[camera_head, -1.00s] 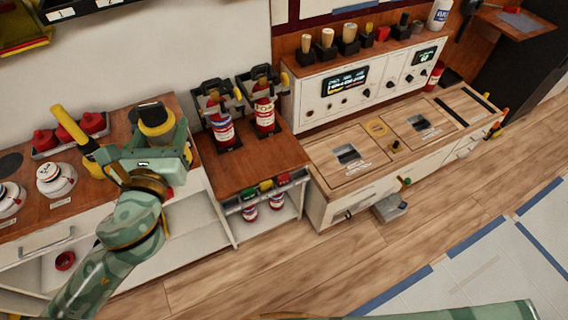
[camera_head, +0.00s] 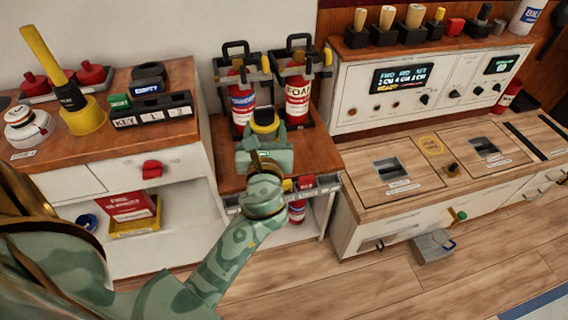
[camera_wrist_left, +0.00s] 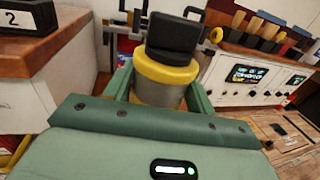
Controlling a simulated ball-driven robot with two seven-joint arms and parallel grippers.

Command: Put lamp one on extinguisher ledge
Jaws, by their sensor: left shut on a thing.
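Lamp one, which I take to be the black-topped lamp with a yellow collar (camera_head: 265,121), is in my left gripper (camera_head: 264,142). In the left wrist view the lamp (camera_wrist_left: 167,72) stands roughly upright between the green fingers, its grey lower body partly hidden by the gripper. The extinguisher ledge (camera_head: 226,158) is the wooden top carrying two red extinguishers (camera_head: 298,92) in black brackets. My gripper and the lamp are over its front part, in front of the extinguishers. Whether the lamp's base touches the ledge is hidden. My right gripper is out of view.
A control console (camera_head: 400,90) and wooden worktop (camera_head: 375,195) stand at right. Bare ledge shows left and right of my gripper.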

